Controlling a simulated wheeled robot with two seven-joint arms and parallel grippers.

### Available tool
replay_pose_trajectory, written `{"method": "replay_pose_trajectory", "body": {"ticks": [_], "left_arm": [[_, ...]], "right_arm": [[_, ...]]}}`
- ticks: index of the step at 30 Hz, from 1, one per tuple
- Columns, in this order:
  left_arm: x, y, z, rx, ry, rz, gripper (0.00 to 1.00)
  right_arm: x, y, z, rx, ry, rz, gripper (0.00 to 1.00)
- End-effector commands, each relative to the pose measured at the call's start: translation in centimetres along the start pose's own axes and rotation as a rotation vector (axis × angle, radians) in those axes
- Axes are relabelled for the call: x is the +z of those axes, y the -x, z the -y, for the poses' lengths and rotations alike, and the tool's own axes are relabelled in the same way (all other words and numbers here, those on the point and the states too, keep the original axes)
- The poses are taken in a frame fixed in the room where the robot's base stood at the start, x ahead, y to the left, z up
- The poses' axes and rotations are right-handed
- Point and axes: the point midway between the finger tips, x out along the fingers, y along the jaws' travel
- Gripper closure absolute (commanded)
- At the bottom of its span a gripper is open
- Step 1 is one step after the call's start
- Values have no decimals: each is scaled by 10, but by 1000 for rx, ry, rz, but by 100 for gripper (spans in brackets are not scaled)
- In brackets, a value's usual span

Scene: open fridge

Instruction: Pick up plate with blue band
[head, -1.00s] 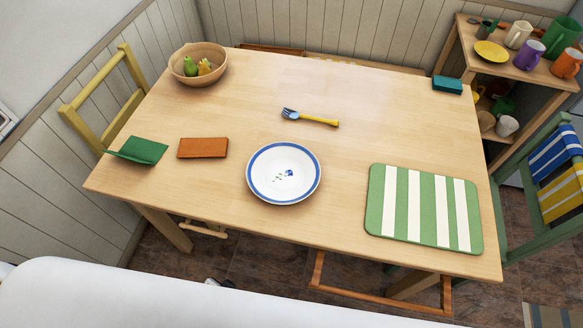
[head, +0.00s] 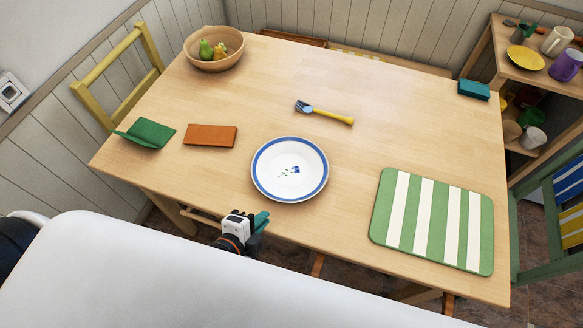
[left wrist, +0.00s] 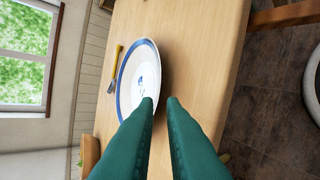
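The plate with a blue band (head: 290,169) lies flat on the wooden table near its front edge, white with a small blue and green motif. My left gripper (head: 258,220) is at the table's front edge, below and left of the plate, and apart from it in the head view. In the left wrist view, its two green fingers (left wrist: 160,104) stand apart with a narrow gap and nothing between them. The plate (left wrist: 138,75) shows just beyond the fingertips there. My right gripper is in no view.
A fork with a yellow handle (head: 324,112) lies behind the plate. A green-and-white striped mat (head: 432,220) lies to its right. Orange (head: 210,135) and green (head: 147,133) napkins lie left. A fruit bowl (head: 213,48) and blue sponge-like block (head: 474,90) stand further back.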

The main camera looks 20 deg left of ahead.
Motion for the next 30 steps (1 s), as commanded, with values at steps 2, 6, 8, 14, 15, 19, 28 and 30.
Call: {"method": "replay_pose_trajectory", "body": {"ticks": [2, 6, 8, 14, 15, 19, 28, 30], "left_arm": [[5, 0, 1, 14, -51, 29, 91], [8, -19, -1, 21, -65, 36, 91], [8, -30, -1, 21, -63, 36, 91], [9, -60, -1, 19, -59, 35, 91], [9, -63, -1, 18, -60, 35, 91], [8, -71, -1, 17, -60, 34, 91], [8, -112, -3, 16, -59, 34, 91], [8, -117, -3, 17, -59, 35, 91]], "right_arm": [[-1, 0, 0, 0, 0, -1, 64], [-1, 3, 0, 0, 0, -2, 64], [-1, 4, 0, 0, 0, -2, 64], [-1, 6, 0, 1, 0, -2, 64], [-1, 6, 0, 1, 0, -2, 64], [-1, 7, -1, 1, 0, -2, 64], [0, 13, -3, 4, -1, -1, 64], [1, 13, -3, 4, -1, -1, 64]]}}
